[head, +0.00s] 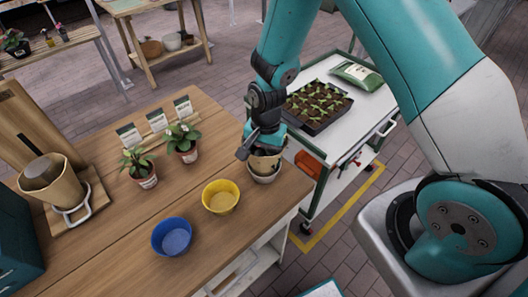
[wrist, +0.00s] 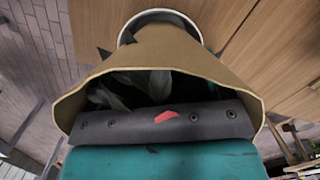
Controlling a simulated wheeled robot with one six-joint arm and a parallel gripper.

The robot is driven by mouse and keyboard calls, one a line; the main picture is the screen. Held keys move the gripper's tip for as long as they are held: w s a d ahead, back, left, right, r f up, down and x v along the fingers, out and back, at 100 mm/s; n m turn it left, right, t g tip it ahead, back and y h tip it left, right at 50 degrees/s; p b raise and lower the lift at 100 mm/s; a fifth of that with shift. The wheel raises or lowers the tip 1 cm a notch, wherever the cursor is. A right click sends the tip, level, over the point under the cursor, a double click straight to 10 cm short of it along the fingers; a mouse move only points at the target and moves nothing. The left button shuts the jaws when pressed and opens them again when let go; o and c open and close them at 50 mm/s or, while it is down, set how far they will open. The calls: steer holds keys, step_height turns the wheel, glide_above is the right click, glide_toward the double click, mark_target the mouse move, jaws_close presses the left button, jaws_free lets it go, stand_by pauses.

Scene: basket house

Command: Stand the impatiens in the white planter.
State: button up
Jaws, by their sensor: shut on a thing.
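My gripper (head: 262,145) is shut on a tan, sleeve-like pot (head: 265,160) at the right end of the wooden table. In the wrist view the tan wrap (wrist: 185,58) flares toward me. Dark leaves (wrist: 135,88) and a pinkish-red petal (wrist: 166,117) show inside it, apparently the impatiens. The white planter (head: 264,178) stands directly below; its rim (wrist: 160,13) shows beyond the wrap in the wrist view. The pot's lower end overlaps the planter's opening; I cannot tell whether it rests inside. The gripper hides most of the plant.
A yellow pot (head: 221,197) and a blue pot (head: 172,237) stand left of the planter. Two potted plants (head: 145,180) (head: 186,153) stand before label cards (head: 157,120). A tan pot on a stand (head: 52,185) is at left. A white cart (head: 360,112) with a seedling tray (head: 318,105) stands beyond.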

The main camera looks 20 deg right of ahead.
steer(key=shift+f, duration=0.35)
steer(key=shift+f+b, duration=0.3)
steer(key=o, duration=1.1)
steer(key=shift+c, duration=0.2)
steer(key=shift+r+p, duration=0.3)
steer(key=shift+r, duration=0.25)
step_height(320, 180, up, 11)
steer(key=w+b, duration=0.1)
steer(key=b, duration=0.2)
steer(key=s+a+r+n+y, duration=0.1)
steer(key=s+a+r+n, duration=0.1)
steer(key=s+r+n, duration=0.5)
steer(key=s+a+r+n+t+y, duration=0.1)
steer(key=s+a+r+n+y, duration=0.1)
steer(key=s+r+n, duration=0.6)
steer(key=s, duration=0.4)
steer(key=shift+s+a+n, duration=0.35)
steer(key=shift+n, duration=0.05)
